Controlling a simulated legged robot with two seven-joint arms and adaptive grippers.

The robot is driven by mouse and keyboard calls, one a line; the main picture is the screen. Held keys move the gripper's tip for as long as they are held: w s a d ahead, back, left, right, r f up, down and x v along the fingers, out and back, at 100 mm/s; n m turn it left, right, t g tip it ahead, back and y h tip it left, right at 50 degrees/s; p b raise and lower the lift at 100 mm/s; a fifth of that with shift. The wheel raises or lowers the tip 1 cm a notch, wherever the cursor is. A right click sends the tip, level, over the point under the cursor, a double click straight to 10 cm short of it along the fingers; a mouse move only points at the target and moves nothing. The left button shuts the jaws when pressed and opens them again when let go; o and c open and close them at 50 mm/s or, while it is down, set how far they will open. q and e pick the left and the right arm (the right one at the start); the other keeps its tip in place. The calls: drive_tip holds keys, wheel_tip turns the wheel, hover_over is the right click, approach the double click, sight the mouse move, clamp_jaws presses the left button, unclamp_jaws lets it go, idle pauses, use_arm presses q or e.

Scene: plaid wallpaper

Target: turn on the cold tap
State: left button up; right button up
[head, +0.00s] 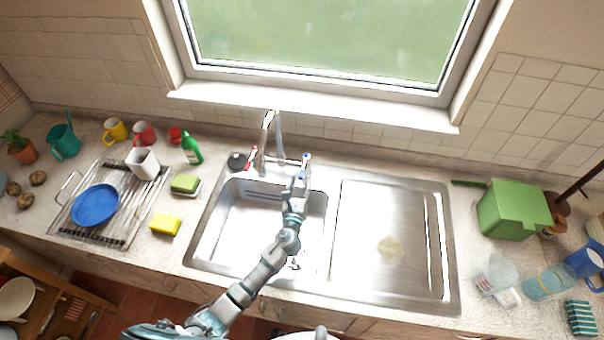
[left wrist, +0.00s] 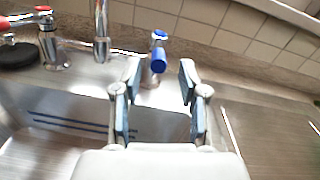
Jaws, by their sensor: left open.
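The cold tap (head: 306,160) has a blue-marked handle and stands at the back rim of the sink, right of the spout (head: 268,132). In the left wrist view the cold tap (left wrist: 158,52) shows just beyond the gap between my fingertips, its blue end facing me. My left gripper (head: 298,182) reaches over the sink basin (head: 225,228) and is close in front of the cold tap. In the left wrist view my left gripper (left wrist: 160,82) is open, with nothing between its fingers. My right gripper is not in view.
The red hot tap (head: 250,156) stands left of the spout, near a dark round item (head: 236,160). A green bottle (head: 191,148), sponges and a dish rack lie left of the sink. A window sill (head: 310,108) is behind.

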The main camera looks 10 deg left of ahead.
sight(302, 175)
use_arm(q)
drive_tip(key=w, duration=0.2)
drive_tip(key=shift+w+d+r, duration=0.1)
drive_tip(key=shift+w, duration=0.6)
drive_tip(key=shift+w+a, duration=0.35)
drive_tip(key=shift+s, duration=0.1)
drive_tip(key=c, duration=0.7)
drive_tip(key=shift+d, duration=0.15)
clamp_jaws()
